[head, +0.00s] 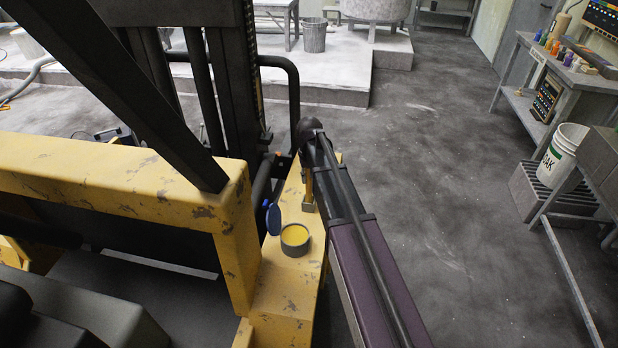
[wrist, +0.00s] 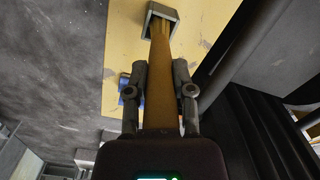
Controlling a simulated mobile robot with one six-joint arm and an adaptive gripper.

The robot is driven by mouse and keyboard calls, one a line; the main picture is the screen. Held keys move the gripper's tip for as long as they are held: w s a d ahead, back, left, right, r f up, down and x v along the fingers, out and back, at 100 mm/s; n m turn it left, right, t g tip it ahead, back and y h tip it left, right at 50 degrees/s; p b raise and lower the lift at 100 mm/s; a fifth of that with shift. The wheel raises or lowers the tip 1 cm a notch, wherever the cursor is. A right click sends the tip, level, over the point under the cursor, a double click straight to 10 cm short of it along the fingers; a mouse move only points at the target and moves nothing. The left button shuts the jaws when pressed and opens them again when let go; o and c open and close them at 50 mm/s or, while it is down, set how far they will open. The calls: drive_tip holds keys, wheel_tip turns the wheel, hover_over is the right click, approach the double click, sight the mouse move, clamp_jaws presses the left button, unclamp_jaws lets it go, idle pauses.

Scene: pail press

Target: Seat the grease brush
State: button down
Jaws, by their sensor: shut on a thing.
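My gripper (wrist: 160,78) is shut on the tan shaft of the grease brush (wrist: 161,58) in the wrist view. The brush runs straight away from the camera, and its far end, with fine ridges, meets a grey square holder (wrist: 165,9). The end looks to lie within the holder's rim, but I cannot tell how deep. My arm hides most of my gripper there.
A dark mast (head: 226,80) rises close behind. A white pail (head: 562,153) and a workbench (head: 560,75) stand right; the floor between is clear.

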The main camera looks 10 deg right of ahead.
drive_tip(key=shift+f+b, duration=1.3)
drive_tip(key=shift+f, duration=0.1)
drive_tip(key=shift+c, duration=2)
unclamp_jaws()
drive_tip(key=shift+r, duration=0.2)
wheel_tip(320, 180, up, 9)
drive_tip(key=p, duration=0.9)
drive_tip(key=shift+r+p, duration=0.2)
drive_tip(key=shift+p, duration=0.2)
drive_tip(key=s, duration=2.3)
drive_tip(key=shift+d, duration=0.35)
drive_tip(key=shift+w, duration=0.1)
